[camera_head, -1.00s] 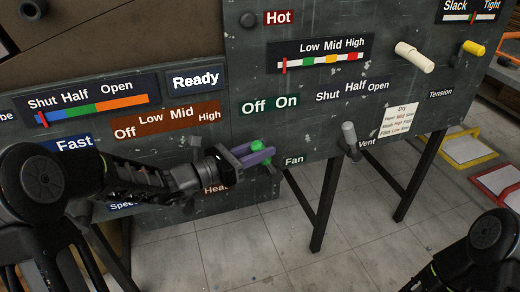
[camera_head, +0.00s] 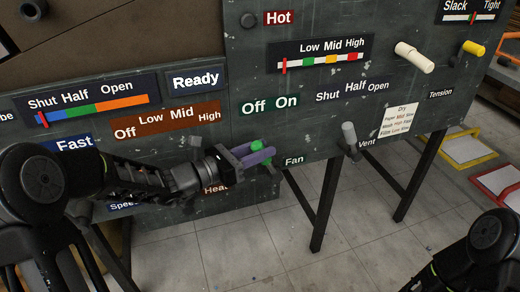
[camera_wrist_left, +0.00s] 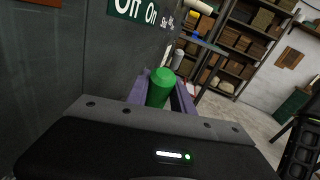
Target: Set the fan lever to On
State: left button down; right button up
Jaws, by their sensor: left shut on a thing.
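The fan lever has a green handle (camera_head: 257,145), below the green "Off On" label (camera_head: 269,104) and left of the "Fan" label (camera_head: 294,160). My left gripper (camera_head: 260,156) has its purple fingers shut around the green handle. In the left wrist view the green fan lever (camera_wrist_left: 160,87) stands between the two fingers (camera_wrist_left: 160,98), with the "Off On" label (camera_wrist_left: 137,9) above it. The lever's base is hidden by the gripper. My right arm shows at the lower right, but its gripper is out of view.
The grey vent lever (camera_head: 349,134) stands to the right on the same panel. A white lever (camera_head: 414,57) and a yellow-tipped tension lever (camera_head: 473,48) are farther right. Panel legs (camera_head: 325,205) stand below; the floor there is clear.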

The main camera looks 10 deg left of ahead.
pick_arm(q)
jog(key=shift+w+d+r+p, duration=0.1)
jog(key=shift+r+p, duration=0.1)
jog(key=shift+p, duration=0.2)
jog(key=w+d+m+g+y+p, duration=0.1)
jog(key=w+d+g+y+p, duration=0.4)
jog(key=p, duration=1.9)
jog(key=d+g+y, duration=0.1)
jog(key=d+y, duration=0.1)
jog(key=d, duration=0.1)
jog(key=shift+f+m+y, duration=0.3)
jog(key=shift+m+y, duration=0.1)
jog(key=c, duration=1.1)
grip_release()
